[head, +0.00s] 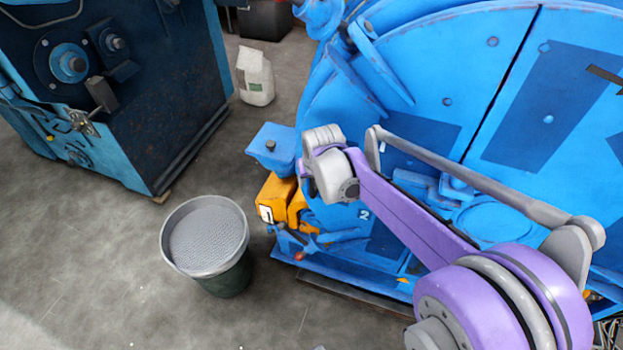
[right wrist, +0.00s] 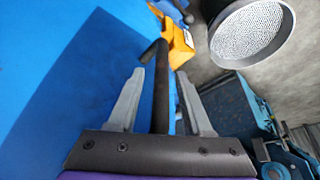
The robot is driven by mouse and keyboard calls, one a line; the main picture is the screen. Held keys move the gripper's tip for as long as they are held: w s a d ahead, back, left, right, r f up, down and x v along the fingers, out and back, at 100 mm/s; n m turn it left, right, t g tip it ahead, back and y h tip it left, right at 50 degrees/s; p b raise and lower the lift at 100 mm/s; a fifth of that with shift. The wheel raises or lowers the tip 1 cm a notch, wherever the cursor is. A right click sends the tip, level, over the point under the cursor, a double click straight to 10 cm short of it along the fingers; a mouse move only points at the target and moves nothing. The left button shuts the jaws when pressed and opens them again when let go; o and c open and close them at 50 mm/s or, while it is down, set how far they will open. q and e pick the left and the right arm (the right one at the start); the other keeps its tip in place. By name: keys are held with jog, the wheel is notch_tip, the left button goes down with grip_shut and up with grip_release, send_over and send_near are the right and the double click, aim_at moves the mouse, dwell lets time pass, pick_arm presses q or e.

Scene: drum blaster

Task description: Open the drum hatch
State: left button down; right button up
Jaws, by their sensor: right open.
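The blue drum (head: 440,90) fills the right of the head view, with a dark seam across its round face and darker blue panels. I cannot tell which part is the hatch or whether it is ajar. In the right wrist view, the blue surface (right wrist: 60,90) is at the left. My right gripper (right wrist: 160,74) is open there, its two grey fingers on either side of a dark bar handle (right wrist: 161,100) with a bent end. The fingers look apart from the bar. In the head view my purple arm reaches over the drum front and the fingertips are hidden. My left gripper is not in view.
A bin of grey granules (head: 207,238) stands left of the drum, near yellow blocks (head: 275,196) at its lower edge. Grey floor at front left is clear.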

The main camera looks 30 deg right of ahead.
grip_shut()
dwell(1.4)
